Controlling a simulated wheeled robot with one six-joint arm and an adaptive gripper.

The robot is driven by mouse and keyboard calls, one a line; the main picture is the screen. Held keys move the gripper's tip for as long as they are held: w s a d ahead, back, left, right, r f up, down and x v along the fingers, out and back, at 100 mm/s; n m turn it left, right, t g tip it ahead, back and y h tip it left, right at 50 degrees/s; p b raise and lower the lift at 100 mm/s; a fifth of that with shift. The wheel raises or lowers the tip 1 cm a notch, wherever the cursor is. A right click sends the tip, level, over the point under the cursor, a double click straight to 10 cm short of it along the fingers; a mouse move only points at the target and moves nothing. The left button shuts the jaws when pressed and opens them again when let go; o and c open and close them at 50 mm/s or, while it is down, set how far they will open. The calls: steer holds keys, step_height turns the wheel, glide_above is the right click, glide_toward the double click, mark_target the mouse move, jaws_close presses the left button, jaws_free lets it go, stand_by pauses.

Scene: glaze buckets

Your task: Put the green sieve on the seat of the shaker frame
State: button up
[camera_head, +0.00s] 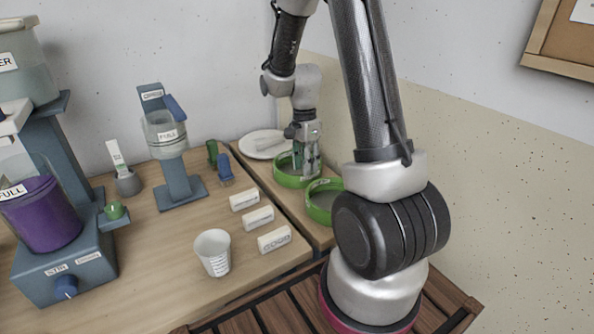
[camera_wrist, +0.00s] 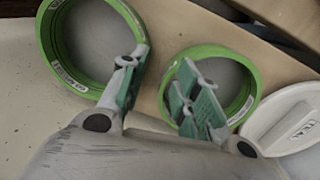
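Two green sieves with grey mesh are on the narrow right-hand board: a back one (camera_head: 283,180) and a front one (camera_head: 314,207). My gripper (camera_head: 308,166) is down at the back sieve. In the wrist view the back sieve (camera_wrist: 252,88) is the right ring and the front sieve (camera_wrist: 45,40) the larger, labelled left ring. My gripper (camera_wrist: 160,92) is open there, one finger over the back sieve's inside, the other between the rings. The near rim of the back sieve appears between the fingers; contact cannot be told. I cannot identify the shaker frame for certain.
A white lid (camera_head: 262,143) lies behind the back sieve. Three white labelled blocks (camera_head: 258,218) and a white cup (camera_head: 212,252) stand on the wooden table. A blue-grey stand (camera_head: 179,185) holds a clear container. A purple-filled bucket (camera_head: 42,215) stands on a machine at left.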

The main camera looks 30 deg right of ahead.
mark_target(301, 186)
steer(key=w+m, duration=0.1)
steer(key=m, duration=0.2)
steer(key=w+m+t, duration=0.1)
steer(key=m, duration=0.1)
steer(key=shift+w+d+r, duration=0.15)
steer(key=shift+w+r, duration=0.15)
steer(key=shift+w, duration=0.05)
steer(key=shift+f, duration=0.2)
steer(key=shift+m, duration=0.3)
step_height(301, 186, down, 7)
steer(key=shift+s+f, duration=0.1)
steer(key=shift+f, duration=0.1)
steer(key=shift+c, duration=0.5)
jaws_close()
